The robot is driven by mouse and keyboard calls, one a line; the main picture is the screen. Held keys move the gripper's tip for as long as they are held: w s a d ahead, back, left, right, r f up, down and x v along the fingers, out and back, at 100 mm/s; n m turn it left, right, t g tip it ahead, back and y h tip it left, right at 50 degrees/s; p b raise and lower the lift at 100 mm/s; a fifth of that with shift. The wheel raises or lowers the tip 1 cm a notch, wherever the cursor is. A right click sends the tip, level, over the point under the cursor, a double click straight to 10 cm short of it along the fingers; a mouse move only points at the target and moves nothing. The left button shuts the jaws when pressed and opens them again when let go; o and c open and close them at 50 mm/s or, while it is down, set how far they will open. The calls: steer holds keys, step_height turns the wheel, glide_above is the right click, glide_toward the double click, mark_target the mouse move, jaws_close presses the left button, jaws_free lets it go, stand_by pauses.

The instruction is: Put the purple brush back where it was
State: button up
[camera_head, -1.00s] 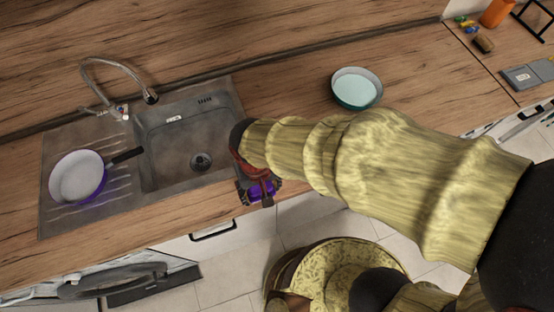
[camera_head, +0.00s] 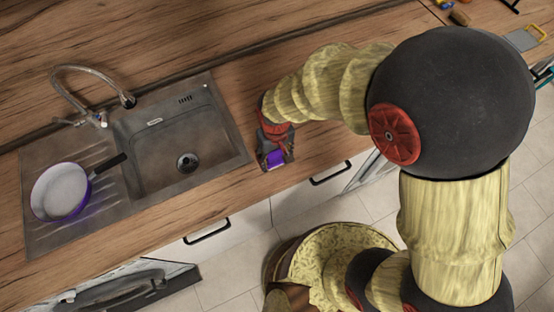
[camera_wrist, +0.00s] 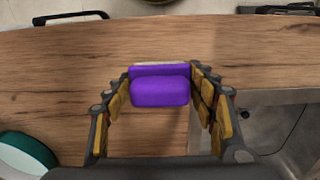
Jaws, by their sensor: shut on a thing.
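The purple brush (camera_wrist: 160,90) is a small block with a paler strip along its far edge. My gripper (camera_wrist: 162,96) is shut on it, with one finger on each side in the wrist view. In the head view my gripper (camera_head: 273,157) is over the wooden counter just right of the sink, and the purple brush (camera_head: 276,158) shows between its fingers. I cannot tell whether the brush touches the counter.
The sink (camera_head: 180,140) is left of my gripper, with a purple pan (camera_head: 60,192) on its drainboard. A faucet (camera_head: 92,100) stands behind. A teal-rimmed bowl (camera_wrist: 28,155) is at lower left in the wrist view. Bare counter (camera_wrist: 75,70) lies around the brush.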

mark_target(277, 161)
steer(key=shift+w+d+f, duration=0.15)
steer(key=shift+f, duration=0.15)
steer(key=shift+w+f+b, duration=0.2)
steer(key=shift+f+b, duration=0.15)
steer(key=shift+f, duration=1.3)
steer(key=shift+f, duration=0.1)
steer(key=o, duration=1)
step_height(277, 161, up, 12)
steer(key=shift+r+p, duration=0.15)
steer(key=shift+p, duration=0.75)
